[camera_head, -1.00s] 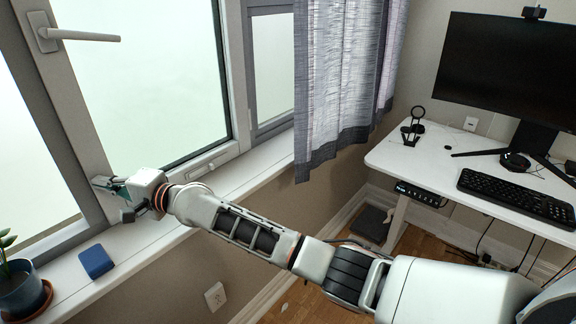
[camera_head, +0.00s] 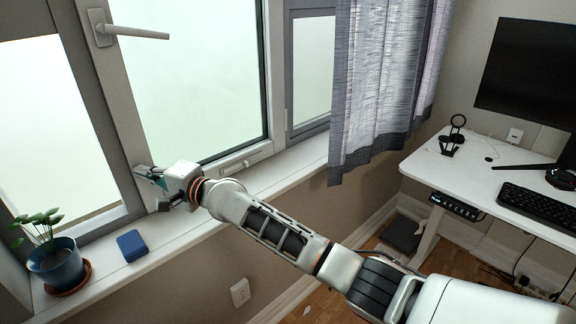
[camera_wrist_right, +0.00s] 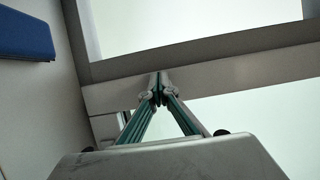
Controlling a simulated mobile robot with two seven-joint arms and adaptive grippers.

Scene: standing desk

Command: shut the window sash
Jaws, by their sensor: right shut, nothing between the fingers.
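The window sash (camera_head: 131,100) is a pale grey frame with a large frosted pane and a light lever handle (camera_head: 139,32) that points right. I cannot tell from these views whether a gap is left at its edge. My right gripper (camera_head: 148,174) is shut and empty, at the lower left corner of the sash, just above the sill. In the wrist view its fingertips (camera_wrist_right: 159,90) are together in front of the pale frame member (camera_wrist_right: 215,82). They look close to it, but contact is unclear. My left gripper is not in view.
The blue box also shows in the wrist view (camera_wrist_right: 25,33). A grey curtain (camera_head: 380,90) hangs at right, beside a white desk (camera_head: 455,182) with a monitor.

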